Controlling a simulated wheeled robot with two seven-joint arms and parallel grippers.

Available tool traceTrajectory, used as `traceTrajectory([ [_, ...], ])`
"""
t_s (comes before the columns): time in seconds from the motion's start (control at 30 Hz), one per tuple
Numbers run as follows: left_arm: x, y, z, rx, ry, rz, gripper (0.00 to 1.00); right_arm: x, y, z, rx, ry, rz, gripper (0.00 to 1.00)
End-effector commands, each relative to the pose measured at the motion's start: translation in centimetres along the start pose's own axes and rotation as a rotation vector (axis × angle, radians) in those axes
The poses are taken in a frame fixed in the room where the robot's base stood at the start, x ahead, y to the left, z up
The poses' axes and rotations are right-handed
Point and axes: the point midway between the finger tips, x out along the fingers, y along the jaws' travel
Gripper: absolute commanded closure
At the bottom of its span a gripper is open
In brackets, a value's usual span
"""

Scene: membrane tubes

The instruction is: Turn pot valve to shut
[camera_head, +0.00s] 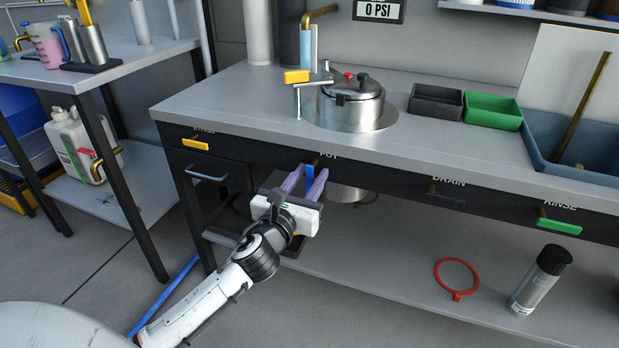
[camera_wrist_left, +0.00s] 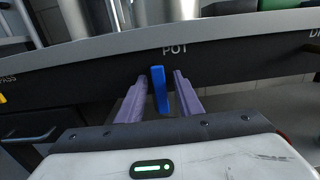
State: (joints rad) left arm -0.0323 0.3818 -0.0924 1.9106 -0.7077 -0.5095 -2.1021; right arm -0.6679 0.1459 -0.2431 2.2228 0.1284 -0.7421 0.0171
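The pot valve is a blue lever handle (camera_wrist_left: 159,90) under the POT label on the dark front panel of the counter. It hangs close to upright, tilted slightly. In the head view the blue handle (camera_head: 309,177) shows between the purple fingers. My left gripper (camera_wrist_left: 158,92) is open, with one finger on each side of the handle. Gaps show between the handle and both fingers in the wrist view. The left gripper also shows in the head view (camera_head: 305,176), at the panel. My right gripper is not in view.
A lidded steel pot (camera_head: 350,103) stands on the counter above. Along the panel are a yellow handle (camera_head: 195,144), a dark DRAIN handle (camera_head: 445,196) and a green RINSE handle (camera_head: 559,225). A red ring (camera_head: 457,275) and a cylinder (camera_head: 540,280) are on the lower shelf.

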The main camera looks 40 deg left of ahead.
Motion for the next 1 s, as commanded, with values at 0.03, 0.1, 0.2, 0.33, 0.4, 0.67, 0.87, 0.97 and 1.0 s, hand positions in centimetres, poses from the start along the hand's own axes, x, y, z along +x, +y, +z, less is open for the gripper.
traceTrajectory([
  [0.03, 0.0, 0.0, 0.0, 0.0, 0.0, 0.0, 0.67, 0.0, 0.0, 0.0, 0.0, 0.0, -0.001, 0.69],
  [0.1, 0.0, 0.0, 0.0, 0.0, 0.0, 0.0, 0.67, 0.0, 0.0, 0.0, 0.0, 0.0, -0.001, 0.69],
  [0.2, 0.0, 0.0, 0.0, 0.0, 0.0, 0.0, 0.77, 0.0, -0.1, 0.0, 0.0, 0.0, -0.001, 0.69],
  [0.33, 0.0, 0.0, 0.0, 0.0, 0.0, 0.0, 0.99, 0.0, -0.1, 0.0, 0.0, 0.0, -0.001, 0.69],
  [0.4, 0.0, 0.0, 0.0, 0.0, 0.0, 0.0, 1.0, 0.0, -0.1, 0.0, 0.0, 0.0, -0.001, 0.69],
  [0.67, -0.1, -0.1, 0.0, -0.026, 0.001, 0.0, 1.0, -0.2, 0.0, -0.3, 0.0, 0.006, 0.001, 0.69],
  [0.87, -0.1, -0.3, 0.1, -0.121, 0.002, -0.001, 1.0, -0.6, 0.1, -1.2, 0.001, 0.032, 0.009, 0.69],
  [0.97, -0.1, -0.4, 0.2, -0.194, 0.002, 0.0, 1.0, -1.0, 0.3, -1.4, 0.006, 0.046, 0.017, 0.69],
  [1.0, -0.1, -0.5, 0.2, -0.228, 0.002, 0.0, 1.0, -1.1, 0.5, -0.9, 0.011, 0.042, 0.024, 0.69],
])
